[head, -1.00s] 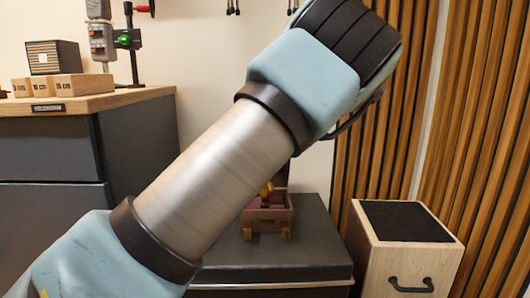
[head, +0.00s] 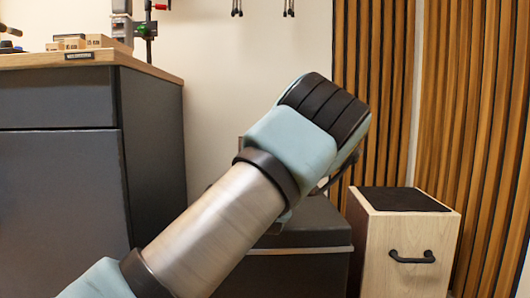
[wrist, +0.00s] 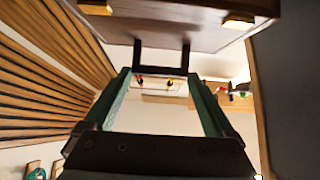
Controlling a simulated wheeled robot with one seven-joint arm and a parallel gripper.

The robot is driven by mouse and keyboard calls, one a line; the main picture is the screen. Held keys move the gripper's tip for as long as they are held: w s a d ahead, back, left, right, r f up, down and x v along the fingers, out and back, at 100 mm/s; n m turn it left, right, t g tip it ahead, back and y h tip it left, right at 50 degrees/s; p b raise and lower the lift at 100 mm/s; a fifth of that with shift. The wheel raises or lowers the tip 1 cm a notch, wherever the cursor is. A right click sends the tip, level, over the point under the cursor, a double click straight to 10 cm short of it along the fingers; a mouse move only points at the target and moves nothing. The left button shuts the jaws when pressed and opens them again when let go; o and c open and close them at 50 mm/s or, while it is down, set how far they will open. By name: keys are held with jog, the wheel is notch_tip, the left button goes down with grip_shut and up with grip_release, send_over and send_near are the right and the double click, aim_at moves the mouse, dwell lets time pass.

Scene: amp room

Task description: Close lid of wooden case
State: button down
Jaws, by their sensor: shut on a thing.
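The wooden case (wrist: 175,28) is a dark reddish-brown box with brass fittings, filling the top of the wrist view. In the head view it is hidden behind my arm. The lid's angle cannot be seen.
A dark grey chest (head: 312,226) stands behind my arm. A pale wooden box (head: 410,245) with a black handle is to its right. A grey cabinet (head: 60,190) with a wooden top stands left. Wood slats (head: 480,110) cover the right wall.

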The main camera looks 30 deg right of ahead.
jog(key=shift+s+a+f+b, duration=0.1)
jog(key=shift+s+f+b, duration=0.1)
jog(key=shift+f, duration=0.45)
jog(key=shift+s+a+f+b, duration=0.15)
jog(key=shift+s+f+b, duration=0.1)
jog(key=shift+f, duration=0.35)
jog(key=shift+s+a+f+b, duration=0.1)
jog(key=shift+s+f+b, duration=0.1)
jog(key=shift+f, duration=0.45)
jog(key=shift+c, duration=0.6)
grip_release()
jog(key=shift+o, duration=0.6)
jog(key=shift+f, duration=0.1)
notch_tip(320, 180, up, 10)
jog(key=p, duration=0.5)
